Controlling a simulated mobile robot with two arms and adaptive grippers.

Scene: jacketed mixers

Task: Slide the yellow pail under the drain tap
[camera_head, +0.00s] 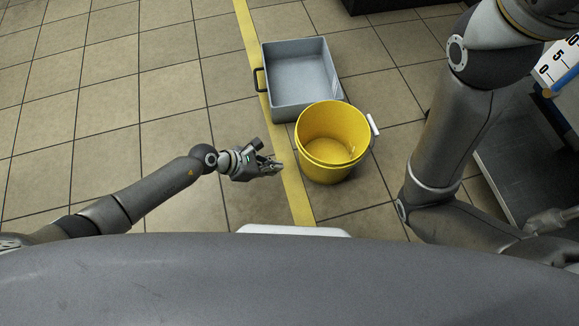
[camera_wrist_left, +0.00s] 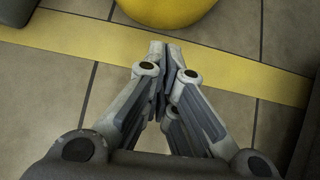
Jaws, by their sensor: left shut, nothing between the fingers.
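The yellow pail (camera_head: 332,143) stands upright and open on the tiled floor in the head view, with a pale handle grip at its right side. It looks empty. Its lower edge also shows at the top of the left wrist view (camera_wrist_left: 168,8). My left gripper (camera_head: 276,166) is shut and empty, just left of the pail and apart from it. Its closed fingers (camera_wrist_left: 164,60) point toward the pail across the yellow floor line. I cannot make out a drain tap.
A grey rectangular tub (camera_head: 300,78) with a dark handle stands directly behind the pail. A yellow floor line (camera_head: 297,200) runs along their left side. A dark platform (camera_head: 520,160) and a white scale panel (camera_head: 558,65) are at the right. The floor at left is clear.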

